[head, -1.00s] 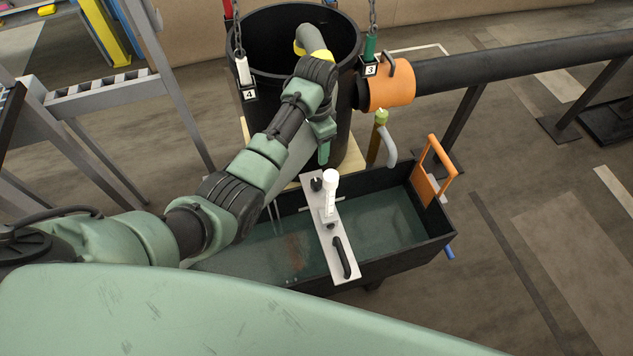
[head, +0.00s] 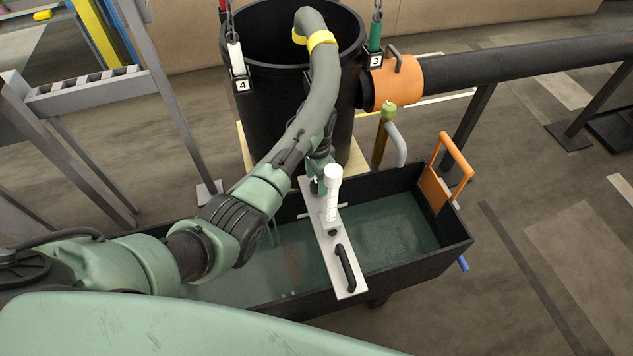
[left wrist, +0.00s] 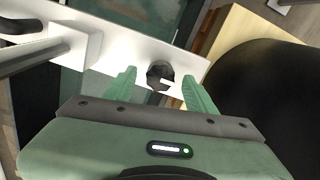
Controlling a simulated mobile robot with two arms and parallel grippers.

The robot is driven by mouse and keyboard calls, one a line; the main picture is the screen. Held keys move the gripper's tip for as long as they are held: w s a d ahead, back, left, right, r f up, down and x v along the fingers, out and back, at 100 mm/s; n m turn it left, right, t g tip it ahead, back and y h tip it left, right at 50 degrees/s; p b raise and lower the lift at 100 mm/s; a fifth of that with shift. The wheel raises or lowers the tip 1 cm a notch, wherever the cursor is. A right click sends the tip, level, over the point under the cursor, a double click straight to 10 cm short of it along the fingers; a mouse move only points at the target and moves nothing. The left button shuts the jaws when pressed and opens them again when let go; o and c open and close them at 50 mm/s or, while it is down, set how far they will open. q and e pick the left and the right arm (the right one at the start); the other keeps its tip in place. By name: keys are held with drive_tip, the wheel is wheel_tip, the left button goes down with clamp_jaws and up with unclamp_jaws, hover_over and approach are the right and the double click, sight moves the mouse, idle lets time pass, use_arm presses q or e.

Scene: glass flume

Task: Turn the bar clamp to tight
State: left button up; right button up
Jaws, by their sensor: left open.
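The bar clamp is a white plate (head: 328,235) lying across the black water trough, with a white upright post (head: 332,188) and a black handle (head: 345,268) on it. In the left wrist view the plate (left wrist: 120,50) carries a round black knob (left wrist: 158,72) with a small white mark. My left gripper (left wrist: 159,80) is open, its green fingers on either side of the knob, with gaps visible. In the head view the left gripper (head: 318,172) is at the plate's far end, mostly hidden by my arm. My right gripper is not in view.
The black trough (head: 405,268) holds greenish water and has an orange gate (head: 437,188) at its right end. A large black tub (head: 268,125) stands behind. A black pipe with an orange collar (head: 397,82) runs right. Tags 4 and 3 hang on chains.

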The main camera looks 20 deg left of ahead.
use_arm(q)
drive_tip(key=shift+f, duration=0.5)
clamp_jaws()
